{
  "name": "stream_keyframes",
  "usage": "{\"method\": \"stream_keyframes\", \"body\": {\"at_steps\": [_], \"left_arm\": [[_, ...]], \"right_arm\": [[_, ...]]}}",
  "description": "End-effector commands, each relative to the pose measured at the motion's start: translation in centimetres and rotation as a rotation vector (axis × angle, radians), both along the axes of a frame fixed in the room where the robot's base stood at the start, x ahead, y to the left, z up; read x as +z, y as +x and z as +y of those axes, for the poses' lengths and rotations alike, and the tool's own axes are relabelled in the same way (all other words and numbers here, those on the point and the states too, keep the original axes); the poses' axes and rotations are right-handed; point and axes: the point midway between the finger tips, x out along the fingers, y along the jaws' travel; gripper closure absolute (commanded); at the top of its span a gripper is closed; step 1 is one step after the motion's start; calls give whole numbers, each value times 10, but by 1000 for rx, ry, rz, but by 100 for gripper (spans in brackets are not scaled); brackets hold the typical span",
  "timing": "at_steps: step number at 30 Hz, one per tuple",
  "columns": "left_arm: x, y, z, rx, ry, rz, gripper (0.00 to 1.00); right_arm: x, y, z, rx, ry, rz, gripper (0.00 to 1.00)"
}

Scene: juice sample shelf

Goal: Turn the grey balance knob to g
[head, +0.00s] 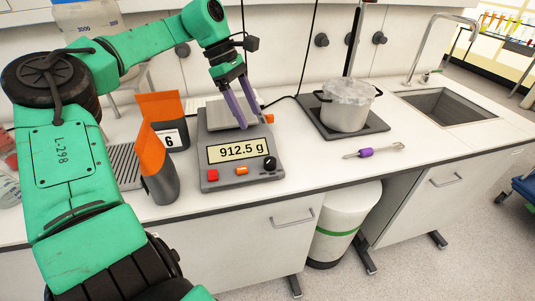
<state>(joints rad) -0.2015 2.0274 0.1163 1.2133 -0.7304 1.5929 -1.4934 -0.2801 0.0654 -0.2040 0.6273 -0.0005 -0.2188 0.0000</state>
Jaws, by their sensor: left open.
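The grey balance (222,184) stands on the counter, its display (238,150) reading 912.5 g. A dark grey, nearly black knob (270,163) sits at the right of its front panel, below the display; its pointer setting is too small to read. My left gripper (250,119) has purple fingers, is open and points down over the pan (215,115), behind the display and apart from the knob. Whether the fingertips touch the pan, I cannot tell. My right gripper is not in view.
Red (212,175) and orange (241,170) buttons sit left of the knob. Orange-and-grey holders (158,165) stand left of the balance. A pot (346,108) on a hotplate and a purple-handled tool (372,152) are to the right. The counter's front right is mostly clear.

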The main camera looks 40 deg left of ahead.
Motion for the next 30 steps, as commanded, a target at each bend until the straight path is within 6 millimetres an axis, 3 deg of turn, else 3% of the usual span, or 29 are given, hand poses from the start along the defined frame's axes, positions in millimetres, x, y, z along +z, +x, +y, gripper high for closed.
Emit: {"method": "stream_keyframes", "body": {"at_steps": [9,15,19,26,30], "left_arm": [[-72,9,-30,-1,-6,6,28],[-112,15,-46,1,-5,4,28],[-123,16,-51,1,-6,1,28],[-125,17,-51,1,-5,0,28],[-125,17,-51,3,-5,-1,78]], "right_arm": [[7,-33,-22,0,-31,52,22],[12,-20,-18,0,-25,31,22],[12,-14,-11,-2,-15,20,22],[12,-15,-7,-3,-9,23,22],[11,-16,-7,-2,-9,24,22]]}}
